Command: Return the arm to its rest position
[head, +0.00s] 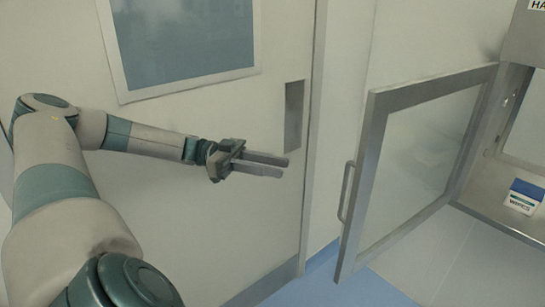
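My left arm comes in from the left and reaches across in front of a pale door. My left gripper (285,167) is at the middle of the view, its two grey fingers pointing right. A narrow gap shows between the fingers, and nothing is held in them. The gripper is in front of the door, near its metal push plate (294,117). My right gripper is not in view.
A glass door with a metal frame (370,170) and a bar handle (346,192) stands open at the right. Behind it is a metal-lined compartment (500,185) with a blue and white wipes box (522,197). The pale door has a window (183,45).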

